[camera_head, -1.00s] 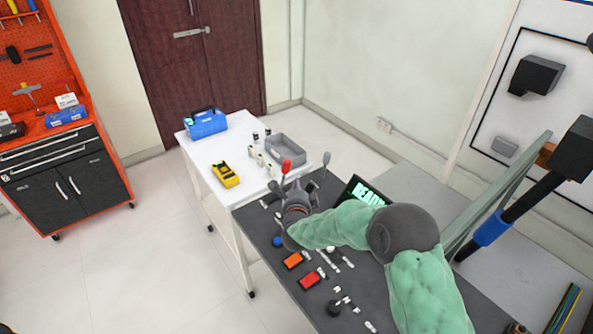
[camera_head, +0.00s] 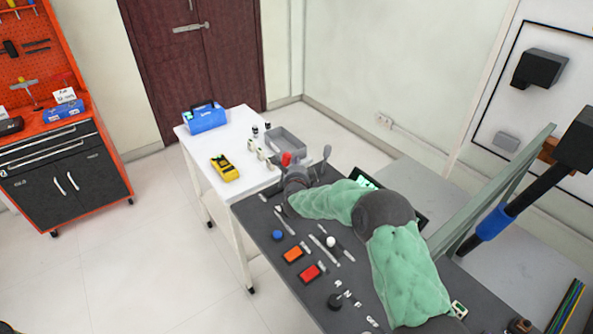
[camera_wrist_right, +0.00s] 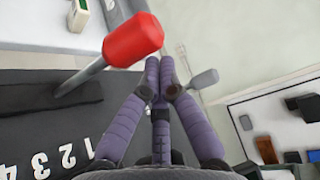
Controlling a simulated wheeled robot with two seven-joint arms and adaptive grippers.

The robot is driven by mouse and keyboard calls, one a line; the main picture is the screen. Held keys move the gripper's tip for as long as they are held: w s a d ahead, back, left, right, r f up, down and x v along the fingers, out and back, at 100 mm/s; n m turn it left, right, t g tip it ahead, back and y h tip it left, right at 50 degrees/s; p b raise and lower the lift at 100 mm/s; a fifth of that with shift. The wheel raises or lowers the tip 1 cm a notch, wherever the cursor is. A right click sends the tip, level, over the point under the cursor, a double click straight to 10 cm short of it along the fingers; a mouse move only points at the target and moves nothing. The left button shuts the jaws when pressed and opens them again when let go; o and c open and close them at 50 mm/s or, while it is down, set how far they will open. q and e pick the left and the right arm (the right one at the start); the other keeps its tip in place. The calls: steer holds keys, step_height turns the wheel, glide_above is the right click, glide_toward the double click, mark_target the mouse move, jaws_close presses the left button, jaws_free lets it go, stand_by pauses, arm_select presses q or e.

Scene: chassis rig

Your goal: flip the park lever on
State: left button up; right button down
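A lever with a red knob (camera_head: 286,158) stands at the far end of the dark panel (camera_head: 262,222). I cannot tell which lever is the park lever. My right gripper (camera_head: 297,182) is beside the levers. Its purple fingers (camera_wrist_right: 158,65) come together at the tips, with nothing seen between them. My left gripper is not in view.
The panel also carries a blue knob (camera_head: 278,235), an orange switch (camera_head: 293,254), a red switch (camera_head: 311,273) and a white-knobbed slider (camera_head: 331,242). A lit display (camera_head: 366,183) is mostly behind my right arm. A white table (camera_head: 205,150) holds a grey bin (camera_head: 287,145).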

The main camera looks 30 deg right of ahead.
mark_target(284, 161)
steer(key=shift+w+d, duration=0.15)
steer(key=shift+w, duration=0.1)
stand_by(0.3)
steer(key=shift+a+r, duration=0.2)
steer(key=shift+a, duration=0.25)
steer(key=shift+s+a, duration=0.1)
steer(key=shift+a, duration=0.05)
steer(key=shift+a+r+b, duration=0.25)
steer(key=shift+a+b, duration=0.25)
steer(key=shift+a, duration=0.45)
steer(key=shift+s+a+r+b, duration=0.15)
steer(key=shift+a+b, duration=0.2)
steer(key=shift+a, duration=0.8)
steer(key=shift+s+a+b, duration=0.1)
steer(key=shift+a+b, duration=0.3)
steer(key=shift+a, duration=0.75)
steer(key=shift+a+f, duration=0.1)
steer(key=shift+f, duration=0.1)
